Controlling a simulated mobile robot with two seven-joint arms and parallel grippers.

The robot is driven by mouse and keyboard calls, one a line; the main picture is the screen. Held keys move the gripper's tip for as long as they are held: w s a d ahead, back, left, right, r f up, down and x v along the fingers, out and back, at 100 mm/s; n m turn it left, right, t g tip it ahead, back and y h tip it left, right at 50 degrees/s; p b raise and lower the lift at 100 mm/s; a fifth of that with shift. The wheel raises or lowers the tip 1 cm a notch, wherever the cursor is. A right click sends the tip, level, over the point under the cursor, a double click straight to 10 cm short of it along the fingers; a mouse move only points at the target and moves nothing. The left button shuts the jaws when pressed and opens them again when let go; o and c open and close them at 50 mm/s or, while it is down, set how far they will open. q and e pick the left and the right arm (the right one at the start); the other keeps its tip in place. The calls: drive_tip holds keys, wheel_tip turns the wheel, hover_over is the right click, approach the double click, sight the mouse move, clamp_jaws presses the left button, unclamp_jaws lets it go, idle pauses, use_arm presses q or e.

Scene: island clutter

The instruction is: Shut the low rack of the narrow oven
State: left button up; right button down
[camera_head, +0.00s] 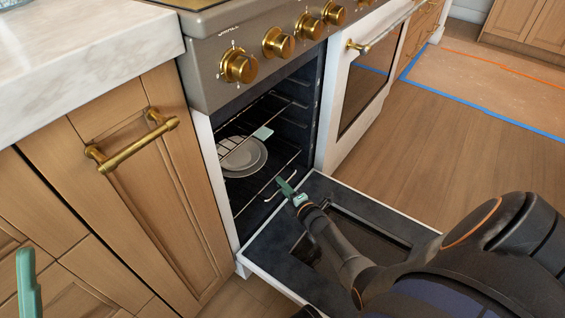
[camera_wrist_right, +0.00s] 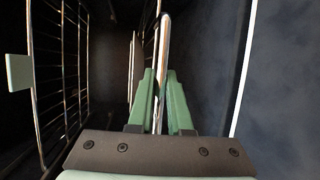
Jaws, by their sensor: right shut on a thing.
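The narrow oven (camera_head: 262,160) stands with its door (camera_head: 262,250) folded down open. Its low rack (camera_head: 250,207) is inside the cavity, with its front wire edge near the opening. My right gripper (camera_head: 287,190) reaches over the open door to the rack's front. In the right wrist view, its green fingers (camera_wrist_right: 161,100) are shut on a bright metal bar of the low rack (camera_wrist_right: 164,45). How far the rack sticks out is hard to tell. My left gripper (camera_head: 29,285) shows only partly at the lower left, away from the oven; its opening cannot be judged.
An upper rack (camera_head: 238,143) with a pale green tab (camera_head: 263,133) sits above pale plates (camera_head: 243,157) inside the oven. A wooden cabinet with a brass handle (camera_head: 132,143) borders the oven on the left. A wider white oven door (camera_head: 370,75) is on the right. Floor is clear there.

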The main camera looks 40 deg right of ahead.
drive_tip(key=shift+w+a+f, duration=0.1)
drive_tip(key=shift+w+a, duration=0.15)
drive_tip(key=shift+w, duration=0.75)
drive_tip(key=shift+w+a+f, duration=0.1)
drive_tip(key=shift+w+a, duration=0.15)
drive_tip(key=shift+w, duration=0.75)
drive_tip(key=c, duration=0.8)
unclamp_jaws()
drive_tip(key=shift+r, duration=0.15)
drive_tip(key=shift+c, duration=0.2)
use_arm(q)
drive_tip(key=shift+r, duration=0.1)
use_arm(e)
drive_tip(key=shift+s+a+r+p, duration=0.1)
drive_tip(key=shift+s+p, duration=0.2)
drive_tip(key=shift+p, duration=0.05)
use_arm(q)
wheel_tip(320, 180, up, 8)
drive_tip(key=p, duration=0.6)
drive_tip(key=shift+s+a+t, duration=0.2)
drive_tip(key=shift+a+t, duration=0.1)
drive_tip(key=shift+a, duration=0.15)
use_arm(e)
approach(272, 179)
drive_tip(key=shift+f+v, duration=0.2)
drive_tip(key=shift+v, duration=1)
use_arm(q)
drive_tip(key=shift+n, duration=0.3)
use_arm(e)
drive_tip(key=shift+s, duration=0.1)
